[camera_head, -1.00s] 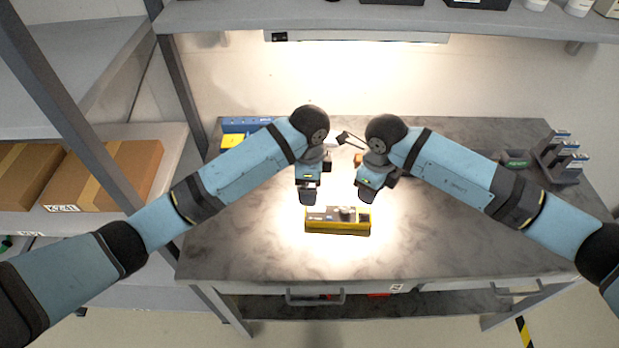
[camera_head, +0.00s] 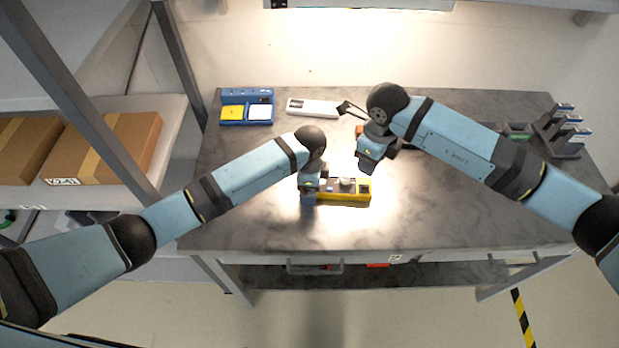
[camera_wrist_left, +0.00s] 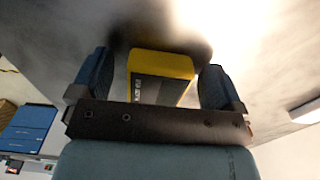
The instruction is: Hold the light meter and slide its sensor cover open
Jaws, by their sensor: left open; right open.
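The light meter (camera_head: 345,198), a yellow-edged block with a dark top face, lies on the lit middle of the table. Its sensor end is too small to read clearly in the head view. My left gripper (camera_head: 308,199) is at the meter's left end. In the left wrist view the meter (camera_wrist_left: 160,66) sits between the two open blue fingers of that gripper (camera_wrist_left: 158,88), with gaps on both sides. My right gripper (camera_head: 366,171) is open and empty, above and behind the meter's right end.
A blue tray (camera_head: 232,112) with yellow and white pieces stands at the back left. A white device (camera_head: 312,107) lies at the back. A grey rack (camera_head: 560,135) stands at the back right. The table's front right is clear.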

